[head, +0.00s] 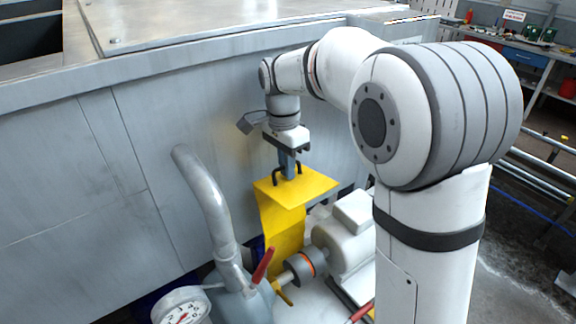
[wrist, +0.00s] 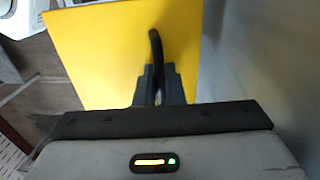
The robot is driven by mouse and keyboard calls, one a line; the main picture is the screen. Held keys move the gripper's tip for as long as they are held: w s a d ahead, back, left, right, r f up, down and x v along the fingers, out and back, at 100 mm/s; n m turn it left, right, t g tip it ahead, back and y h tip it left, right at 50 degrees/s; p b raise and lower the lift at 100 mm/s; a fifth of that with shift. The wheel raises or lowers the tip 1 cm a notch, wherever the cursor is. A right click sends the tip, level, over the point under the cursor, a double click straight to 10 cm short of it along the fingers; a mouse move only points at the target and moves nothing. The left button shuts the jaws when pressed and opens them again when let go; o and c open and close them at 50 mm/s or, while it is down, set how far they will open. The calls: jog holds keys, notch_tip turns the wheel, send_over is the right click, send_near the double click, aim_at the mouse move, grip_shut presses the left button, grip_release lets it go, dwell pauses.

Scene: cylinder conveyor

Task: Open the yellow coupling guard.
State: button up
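The yellow coupling guard (head: 310,190) is a bent sheet with a flat upper face and a face hanging down below it. It stands raised beside the tank wall, and the coupling (head: 300,268) with its orange ring shows uncovered below. A black bar handle (head: 299,170) sits on the upper face. My gripper (head: 287,172) points down at the handle from above. In the wrist view, the fingers of my gripper (wrist: 160,85) are close together on either side of the handle (wrist: 155,48), with the yellow sheet (wrist: 105,50) beyond. The guard's hinge is hidden.
A grey motor (head: 345,238) stands right of the coupling. A bent grey pipe (head: 205,195), a red-handled lever (head: 263,266) and a pressure gauge (head: 182,310) are at the left. The tank wall (head: 150,150) rises close behind my gripper. A workbench (head: 520,55) is far right.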

jog(key=shift+o, duration=1.4)
jog(key=shift+w+d, duration=0.15)
jog(key=shift+d, duration=0.05)
jog(key=shift+o, duration=0.9)
notch_tip(320, 180, up, 10)
jog(key=shift+b, duration=0.7)
jog(key=s+d+f+n+t, duration=0.1)
jog(key=s+d+f+n, duration=0.2)
jog(key=s, duration=0.4)
jog(key=s+d+f+n+t+b, duration=0.1)
jog(key=s+d+f+n+t, duration=0.1)
jog(key=s+d+f+n, duration=0.2)
jog(key=s+d+f+n+t+b, duration=0.1)
jog(key=s+d+f+n, duration=0.3)
jog(key=s, duration=0.6)
notch_tip(320, 180, down, 4)
jog(key=shift+s+d+r+y, duration=0.25)
jog(key=shift+s+d+y, duration=0.1)
jog(key=shift+d, duration=0.8)
